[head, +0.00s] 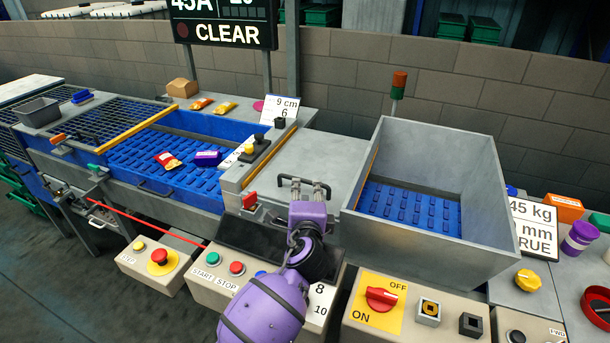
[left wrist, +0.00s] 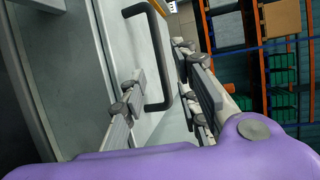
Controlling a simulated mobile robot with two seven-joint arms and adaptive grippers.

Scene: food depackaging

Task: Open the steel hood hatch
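The steel hood (head: 318,152) is a grey box over the line, between the blue belt and the grey bin. Its hatch looks shut. A black bar handle (left wrist: 161,62) stands out from the pale hatch face in the left wrist view. My left gripper (head: 306,185), on a purple wrist, is at the hood's front edge by the handle. In the left wrist view its fingers (left wrist: 160,100) are apart, with the handle's bar between them. I cannot tell whether either finger touches it. My right gripper is not in view.
Control boxes with start and stop buttons (head: 222,267) and a red rotary switch (head: 381,297) stand below the hood. The open grey bin (head: 430,245) stands close on the right. Packets lie on the blue belt (head: 130,152).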

